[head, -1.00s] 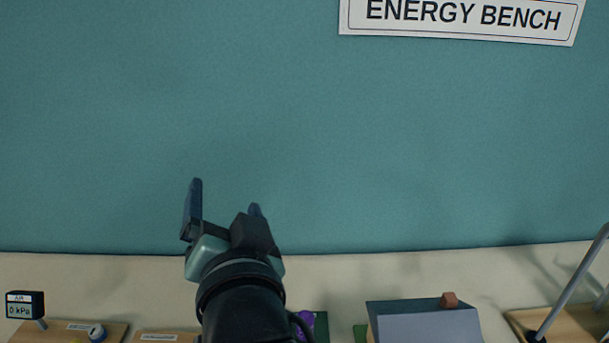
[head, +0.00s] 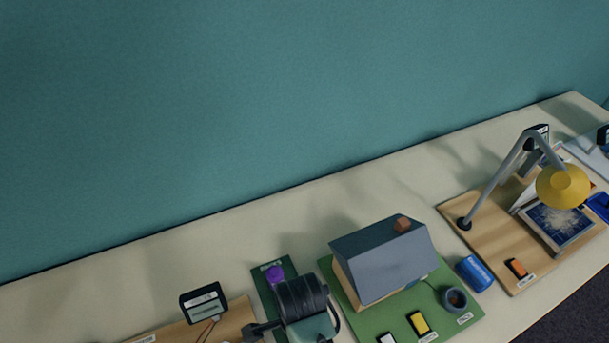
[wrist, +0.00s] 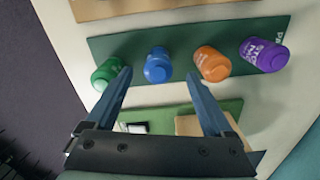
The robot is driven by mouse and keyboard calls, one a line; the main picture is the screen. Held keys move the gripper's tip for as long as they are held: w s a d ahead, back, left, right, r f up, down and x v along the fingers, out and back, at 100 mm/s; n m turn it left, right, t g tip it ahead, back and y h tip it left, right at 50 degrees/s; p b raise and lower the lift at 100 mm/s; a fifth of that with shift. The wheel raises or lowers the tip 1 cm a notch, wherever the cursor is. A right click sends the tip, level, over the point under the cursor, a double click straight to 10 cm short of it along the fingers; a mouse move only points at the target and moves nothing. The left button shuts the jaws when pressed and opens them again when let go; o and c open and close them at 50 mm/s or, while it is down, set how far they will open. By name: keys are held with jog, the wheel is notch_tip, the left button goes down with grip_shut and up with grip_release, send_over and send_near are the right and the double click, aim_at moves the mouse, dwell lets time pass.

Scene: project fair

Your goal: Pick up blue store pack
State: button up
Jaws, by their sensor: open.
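A blue pack (wrist: 158,65) stands on a dark green mat (wrist: 122,48) in the wrist view, in a row between a green pack (wrist: 107,72) and an orange pack (wrist: 212,63). A purple pack (wrist: 263,54) is at the row's right end. My gripper (wrist: 159,76) is open and empty, and the blue pack shows between and beyond its fingertips; I cannot tell the distance. In the head view, the purple pack (head: 274,277) shows on the mat (head: 262,295). My arm hides the blue pack there.
A model house (head: 380,255) stands on a green board right of my arm. A small display (head: 203,303) stands to the left. The bench strip along the teal wall is clear.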

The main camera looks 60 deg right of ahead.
jog(key=shift+s+d+f+p, duration=0.1)
jog(key=shift+f+p, duration=0.1)
jog(key=shift+f, duration=0.85)
jog(key=shift+s+a+f+p, duration=0.1)
jog(key=shift+f+p, duration=0.1)
jog(key=shift+f, duration=0.85)
jog(key=shift+s+d+f+p, duration=0.1)
jog(key=shift+f+p, duration=0.1)
jog(key=shift+f, duration=0.85)
grip_shut()
